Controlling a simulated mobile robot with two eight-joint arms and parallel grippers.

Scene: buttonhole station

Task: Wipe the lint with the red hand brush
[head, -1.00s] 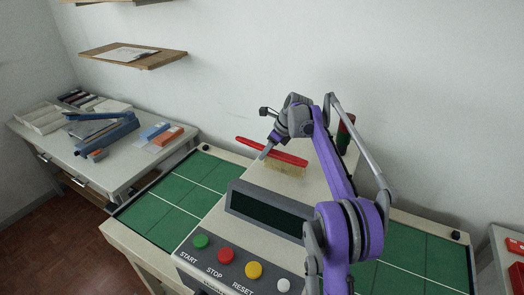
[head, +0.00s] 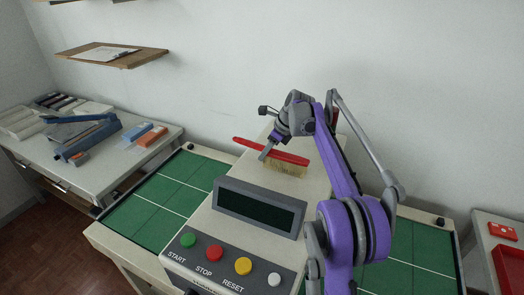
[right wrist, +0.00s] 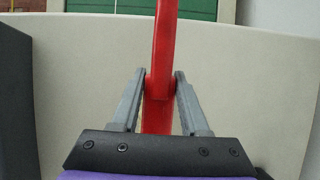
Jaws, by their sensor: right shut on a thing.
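The red hand brush (head: 285,153) is over the pale top of the machine in the head view, its pale bristles pointing down. I cannot tell whether the bristles touch the surface. My right gripper (head: 266,151) is shut on its red handle. In the right wrist view the handle (right wrist: 162,45) runs between the two grey fingers of the right gripper (right wrist: 161,82). I cannot make out any lint in either view. My left gripper is not in view.
The machine has a dark display (head: 257,205) and coloured buttons (head: 214,253) in front of the brush. Green mats (head: 165,208) lie on both sides. A side table (head: 25,150) with tools stands left; a wooden shelf (head: 112,56) hangs above. A red tray (head: 510,265) is at right.

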